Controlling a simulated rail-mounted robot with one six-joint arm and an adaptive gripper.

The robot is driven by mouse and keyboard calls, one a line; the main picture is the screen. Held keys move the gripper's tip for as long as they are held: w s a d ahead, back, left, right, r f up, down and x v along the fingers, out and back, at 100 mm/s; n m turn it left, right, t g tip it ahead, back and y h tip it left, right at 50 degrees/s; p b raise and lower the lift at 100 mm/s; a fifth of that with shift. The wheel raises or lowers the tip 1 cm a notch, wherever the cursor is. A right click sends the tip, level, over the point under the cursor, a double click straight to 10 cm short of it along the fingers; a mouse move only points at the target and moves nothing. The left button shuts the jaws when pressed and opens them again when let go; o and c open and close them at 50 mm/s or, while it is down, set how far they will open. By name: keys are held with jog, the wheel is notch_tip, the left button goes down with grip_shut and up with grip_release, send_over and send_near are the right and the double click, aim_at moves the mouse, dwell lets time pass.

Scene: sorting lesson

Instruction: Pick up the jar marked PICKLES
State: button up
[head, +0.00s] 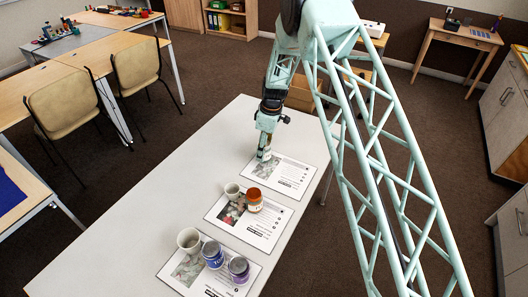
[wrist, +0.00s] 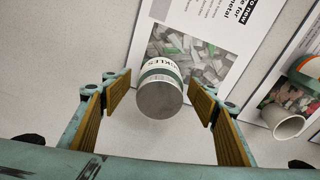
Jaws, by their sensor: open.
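The jar marked PICKLES (wrist: 160,92) has a grey lid and a pale label with part of the word, "CKLES", readable in the wrist view. It stands at the edge of the farthest printed sheet (head: 289,176). My gripper (wrist: 160,98) is open, with a yellow-padded finger on each side of the jar and a gap visible at both sides. In the head view my gripper (head: 265,137) is right above the jar (head: 264,155) and partly hides it.
A white cup (head: 232,190) and an orange-brown jar (head: 254,202) stand on the middle sheet (head: 262,237). Another cup (head: 188,240), a blue-labelled jar (head: 212,256) and a purple-labelled jar (head: 239,271) stand on the nearest sheet. The white table (head: 135,235) is clear on its left side.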

dwell(0.4)
jog(key=c, duration=1)
jog(key=shift+r, duration=0.15)
jog(key=shift+r, duration=1.6)
jog(key=s+d, duration=0.1)
jog(key=s, duration=0.4)
jog(key=s+d+r, duration=0.1)
jog(key=s+d, duration=0.1)
jog(key=s, duration=0.3)
jog(key=s+d, duration=0.1)
jog(key=s, duration=0.4)
jog(key=shift+s+d+r, duration=0.15)
jog(key=shift+d+r, duration=0.05)
jog(key=shift+r, duration=0.1)
